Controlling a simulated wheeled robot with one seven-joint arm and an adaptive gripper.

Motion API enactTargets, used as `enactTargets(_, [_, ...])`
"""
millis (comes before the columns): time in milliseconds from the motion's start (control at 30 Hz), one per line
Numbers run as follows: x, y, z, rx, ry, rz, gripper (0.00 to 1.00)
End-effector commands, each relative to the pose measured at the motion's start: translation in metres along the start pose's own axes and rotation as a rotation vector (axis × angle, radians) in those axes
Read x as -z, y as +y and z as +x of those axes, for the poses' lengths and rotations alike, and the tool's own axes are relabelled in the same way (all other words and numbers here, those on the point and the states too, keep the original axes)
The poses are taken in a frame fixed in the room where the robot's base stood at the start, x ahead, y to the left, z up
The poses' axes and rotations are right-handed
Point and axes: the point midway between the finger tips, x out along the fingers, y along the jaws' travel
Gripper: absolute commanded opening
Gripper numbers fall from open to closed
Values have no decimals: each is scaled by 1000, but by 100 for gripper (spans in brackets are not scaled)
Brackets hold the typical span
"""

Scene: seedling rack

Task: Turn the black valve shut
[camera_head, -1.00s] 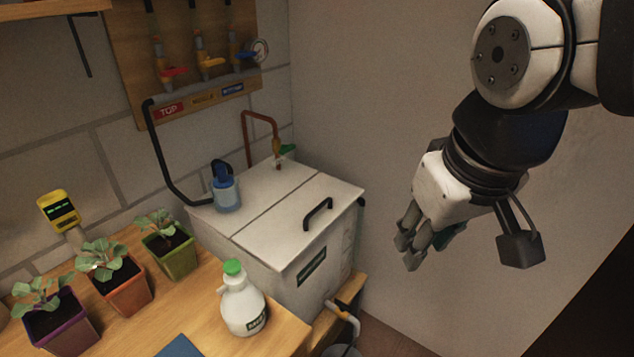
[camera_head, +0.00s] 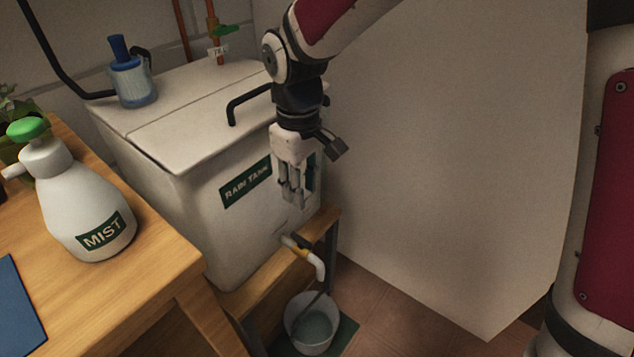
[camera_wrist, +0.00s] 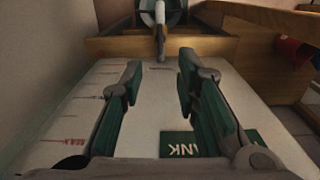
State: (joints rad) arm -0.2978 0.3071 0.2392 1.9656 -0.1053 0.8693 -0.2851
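The tap's spout (camera_wrist: 160,30) shows beyond the fingertips.
The tank rests on a wooden stand (camera_head: 262,285). A white mist bottle (camera_head: 85,215) stands on the bench at left. A black handle (camera_head: 245,100) tops the tank.

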Motion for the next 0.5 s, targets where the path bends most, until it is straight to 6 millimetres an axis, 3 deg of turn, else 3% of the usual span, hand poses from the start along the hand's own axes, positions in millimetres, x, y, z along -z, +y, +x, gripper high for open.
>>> enactTargets(33, [5, -2, 12, 6, -4, -15, 29])
enactTargets(333, [11, -5, 38, 13, -7, -32, 29])
enactTargets(500, [10, -6, 71, 13, -10, -31, 29])
